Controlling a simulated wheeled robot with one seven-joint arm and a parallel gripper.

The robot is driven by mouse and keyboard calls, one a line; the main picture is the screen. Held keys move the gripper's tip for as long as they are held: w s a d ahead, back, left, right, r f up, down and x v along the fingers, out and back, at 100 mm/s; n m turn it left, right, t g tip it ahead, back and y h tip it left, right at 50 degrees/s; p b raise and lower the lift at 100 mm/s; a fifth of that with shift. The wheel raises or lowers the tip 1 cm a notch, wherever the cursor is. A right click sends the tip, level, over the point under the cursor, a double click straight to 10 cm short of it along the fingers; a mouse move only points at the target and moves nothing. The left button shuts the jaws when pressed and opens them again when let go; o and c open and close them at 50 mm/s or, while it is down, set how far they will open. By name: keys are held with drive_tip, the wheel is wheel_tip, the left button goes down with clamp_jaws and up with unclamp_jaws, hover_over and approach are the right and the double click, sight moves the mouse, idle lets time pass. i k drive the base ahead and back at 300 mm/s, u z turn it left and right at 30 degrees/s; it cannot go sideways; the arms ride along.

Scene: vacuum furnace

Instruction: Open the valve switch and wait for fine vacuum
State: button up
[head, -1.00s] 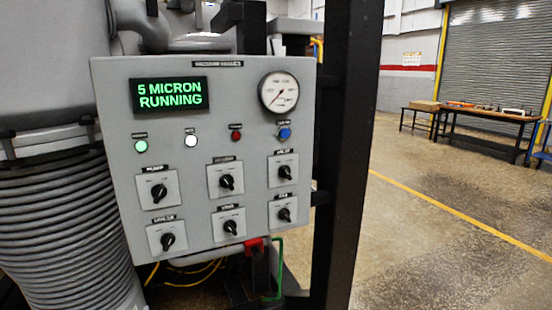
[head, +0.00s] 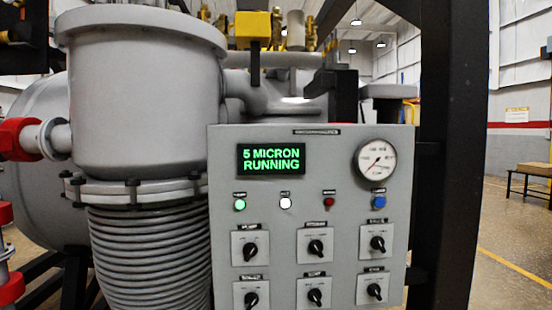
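The grey control panel (head: 312,215) fills the lower middle of the head view. Its display (head: 271,158) reads "5 MICRON RUNNING" in green. A round dial gauge (head: 375,162) sits at the upper right of the panel. Below are a green lamp (head: 240,205), a white lamp (head: 285,203), a red button (head: 329,202) and a blue button (head: 379,201). Several black rotary switches fill two rows, such as the upper right one (head: 377,244) and the lower left one (head: 251,299). Their labels are too small to read surely, so I cannot tell the valve switch. My gripper is not in view.
A grey furnace vessel (head: 145,100) with a ribbed bellows (head: 150,255) stands left of the panel. Red-flanged pipes (head: 15,139) are at the far left. A black post (head: 448,160) rises right of the panel. Open floor (head: 510,275) lies beyond it, with a table (head: 530,178).

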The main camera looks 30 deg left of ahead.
sight(377, 243)
drive_tip(key=z, duration=0.4)
drive_tip(key=k, duration=1.45)
drive_tip(key=u, duration=0.35)
drive_tip(key=i, duration=1)
drive_tip(key=z, duration=0.05)
